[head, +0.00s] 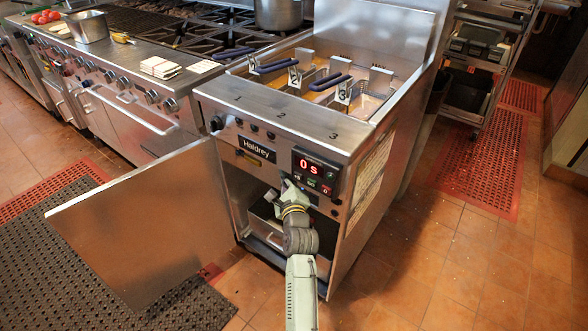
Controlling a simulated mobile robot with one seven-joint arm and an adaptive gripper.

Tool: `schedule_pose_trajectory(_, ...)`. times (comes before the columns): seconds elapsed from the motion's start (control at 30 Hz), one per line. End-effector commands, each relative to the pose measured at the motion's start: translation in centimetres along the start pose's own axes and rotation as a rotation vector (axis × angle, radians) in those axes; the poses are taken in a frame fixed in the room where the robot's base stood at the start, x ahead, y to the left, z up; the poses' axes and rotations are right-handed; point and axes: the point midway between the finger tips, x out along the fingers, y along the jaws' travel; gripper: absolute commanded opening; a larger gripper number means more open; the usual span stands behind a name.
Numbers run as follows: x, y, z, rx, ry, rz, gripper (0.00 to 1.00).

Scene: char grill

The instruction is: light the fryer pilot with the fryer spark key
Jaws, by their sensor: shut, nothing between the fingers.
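The stainless fryer (305,110) stands in the middle of the head view, with its cabinet door (145,225) swung wide open to the left. Its front panel has a row of dark knobs (254,129), a Haldrey label and a red display (309,167) reading "0 s", with small buttons below it. My gripper (286,187) is shut, at the top of the cabinet opening, just left of and below the display. I cannot tell whether it touches the panel. I cannot pick out the spark key or a pilot flame; my arm hides part of the opening.
Fryer baskets with dark handles (270,67) sit in the vats on top. A range (120,95) stands to the left with a metal pan (87,26) on it. A wheeled rack (478,65) is at the back right. The tiled floor (470,270) at right is clear.

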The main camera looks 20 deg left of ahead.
Motion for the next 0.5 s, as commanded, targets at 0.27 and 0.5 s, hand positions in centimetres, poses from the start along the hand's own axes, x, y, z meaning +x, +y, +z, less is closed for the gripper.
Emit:
schedule_pose_trajectory(0.27, -0.13, 0.1, 0.11, -0.001, -0.001, -0.001, 0.0)
schedule_pose_trajectory(0.5, -1.05, 0.47, 1.02, -0.001, 0.001, 0.002, 0.0)
